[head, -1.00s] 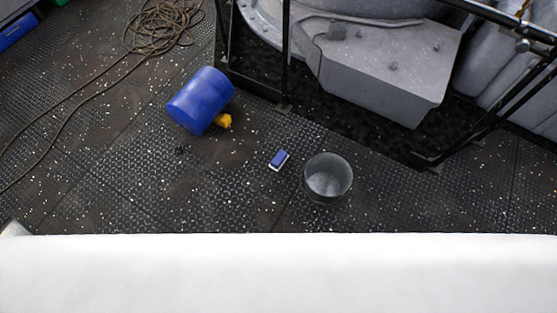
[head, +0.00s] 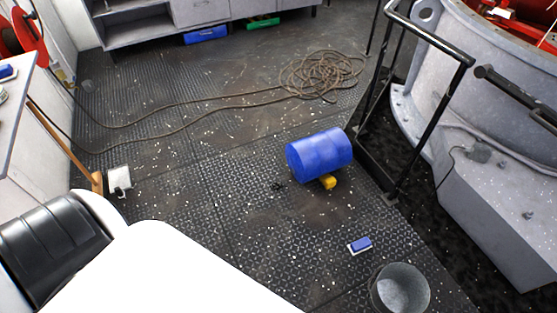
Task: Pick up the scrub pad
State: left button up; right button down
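A small blue block with a white base (head: 361,244), which looks like the scrub pad, lies flat on the dark deck at lower right in the head view. It is between the blue drum and the grey bucket, touching neither. A similar small blue and white item (head: 7,72) is on the counter at the left edge, partly cut off by the frame. Neither of my grippers shows in the head view.
A grey bucket (head: 400,290) stands near the block. A blue drum (head: 320,154) lies on its side by a yellow piece (head: 328,182). Coiled rope (head: 320,75) trails across the deck. A black railing (head: 375,165) bounds the right. A wooden pole (head: 60,140) leans at left.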

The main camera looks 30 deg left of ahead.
aim_at(357, 247)
jog(key=i+j+z, duration=0.25)
jog(key=i+j, duration=0.45)
jog(key=i, duration=0.05)
